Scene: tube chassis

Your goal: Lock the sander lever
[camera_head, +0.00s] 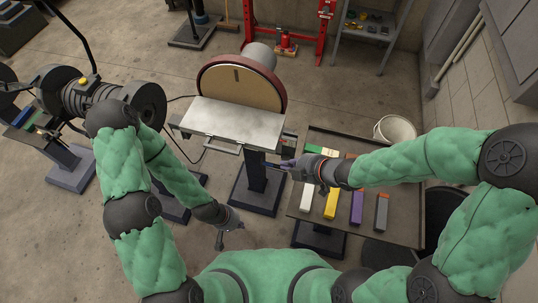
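The disc sander (240,88) stands in the middle, with a tan disc in a dark red housing and a grey metal work table (232,122) in front, on a dark pedestal. A small dark box (288,143) is at the table's right end. My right gripper (288,164) reaches in from the right, just below that box. Its fingertips are small and dark here, and I cannot make out the lever or whether they touch it. My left gripper (230,238) hangs low in front of the sander, left of the pedestal foot, with its fingers apart and empty.
A low dark table (395,231) at the right holds several coloured blocks, with a white bucket (395,130) behind it. A bench grinder (85,95) stands at the left. A red press frame and a shelf (368,30) are at the back.

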